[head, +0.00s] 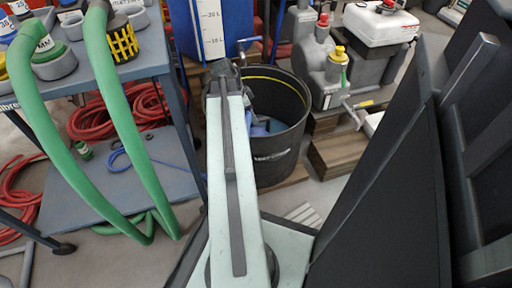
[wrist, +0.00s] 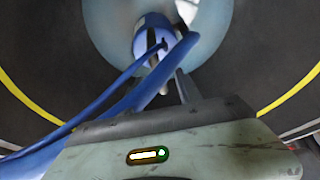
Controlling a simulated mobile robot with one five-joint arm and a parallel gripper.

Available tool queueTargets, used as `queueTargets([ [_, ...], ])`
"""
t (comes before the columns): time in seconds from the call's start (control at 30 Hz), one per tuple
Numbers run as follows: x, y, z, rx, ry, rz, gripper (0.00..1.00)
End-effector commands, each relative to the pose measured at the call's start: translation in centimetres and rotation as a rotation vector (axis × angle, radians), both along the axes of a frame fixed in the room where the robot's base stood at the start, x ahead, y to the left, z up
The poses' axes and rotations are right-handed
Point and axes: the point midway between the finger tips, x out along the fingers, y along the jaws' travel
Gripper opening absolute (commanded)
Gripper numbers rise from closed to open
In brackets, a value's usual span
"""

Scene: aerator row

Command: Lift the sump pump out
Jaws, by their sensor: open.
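The sump pump (wrist: 148,32) is a blue body with a dark opening, down in the dark tub (wrist: 35,60). In the wrist view it is at upper centre, ahead of my gripper (wrist: 163,85). My gripper is open, with its fingers pointing down toward the pump; the blue hose partly hides them. I cannot tell whether they touch the pump. In the head view the tub (head: 282,150) stands behind my arm, with blue shapes inside, and my arm hides the fingertips.
A blue hose (wrist: 120,105) crosses the wrist view beside my gripper. A blue tank (head: 212,30) with a level scale stands behind the tub. A grey table (head: 110,70) with green hoses (head: 125,110) is at left. Grey pumps (head: 320,60) stand at right; a dark panel (head: 390,190) fills the right foreground.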

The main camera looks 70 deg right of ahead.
Motion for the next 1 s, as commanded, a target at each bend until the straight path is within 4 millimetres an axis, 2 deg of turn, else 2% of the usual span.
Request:
queueTargets([
  [0.07, -0.2, -0.1, -0.4, 0.000, 0.000, 0.000, 0.41],
  [0.33, -2.1, -1.4, -4.4, 0.001, -0.001, 0.000, 0.41],
  [0.57, -2.2, -1.5, -4.2, 0.000, -0.001, 0.001, 0.41],
  [0.6, -2.2, -1.5, -4.2, 0.000, -0.001, 0.001, 0.36],
  [0.73, -2.2, -1.5, -4.2, 0.000, -0.001, 0.001, 0.00],
  [1.0, -2.2, -1.5, -4.2, 0.001, 0.000, 0.002, 0.00],
])
